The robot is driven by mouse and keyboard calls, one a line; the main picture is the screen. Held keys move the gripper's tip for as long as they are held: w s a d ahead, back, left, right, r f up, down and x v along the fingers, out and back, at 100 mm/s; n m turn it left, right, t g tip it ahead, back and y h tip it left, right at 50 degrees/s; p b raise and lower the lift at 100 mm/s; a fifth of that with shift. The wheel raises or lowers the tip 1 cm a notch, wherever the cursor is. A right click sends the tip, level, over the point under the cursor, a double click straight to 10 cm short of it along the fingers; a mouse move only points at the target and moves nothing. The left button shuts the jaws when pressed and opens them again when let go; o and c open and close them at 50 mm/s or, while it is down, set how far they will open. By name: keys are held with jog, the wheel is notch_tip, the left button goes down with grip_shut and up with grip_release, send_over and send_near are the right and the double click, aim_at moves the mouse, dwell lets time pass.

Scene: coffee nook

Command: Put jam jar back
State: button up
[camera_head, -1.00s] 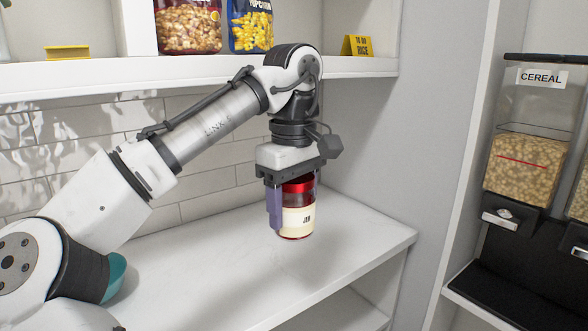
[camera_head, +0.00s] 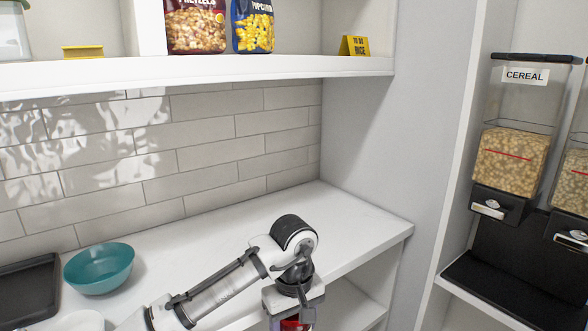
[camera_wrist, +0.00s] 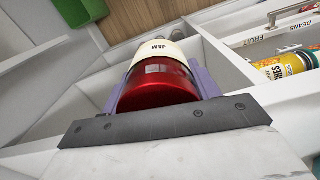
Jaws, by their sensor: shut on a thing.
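The jam jar (camera_wrist: 158,80) has a red lid or body end and a cream label reading JAM in the wrist view. My gripper (camera_wrist: 158,90) is shut on it, with one purple finger on each side. In the head view only a bit of the red jar (camera_head: 292,324) shows at the bottom edge, under my gripper (camera_head: 294,318). My arm is in front of the white counter's front edge there. The jar's lower part is out of the head view.
A teal bowl (camera_head: 99,269) and a black tray (camera_head: 30,290) stand on the white counter (camera_head: 340,225). An upper shelf (camera_head: 200,67) holds snack bags and yellow signs. Cereal dispensers (camera_head: 512,150) stand right. The wrist view shows labelled compartments with cans (camera_wrist: 283,67).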

notch_tip(320, 180, down, 40)
jog(key=m, duration=0.5)
jog(key=shift+s+r+m, duration=0.2)
jog(key=shift+s+m, duration=0.05)
jog(key=shift+m, duration=0.15)
jog(key=shift+s+d, duration=0.1)
jog(key=shift+d, duration=0.05)
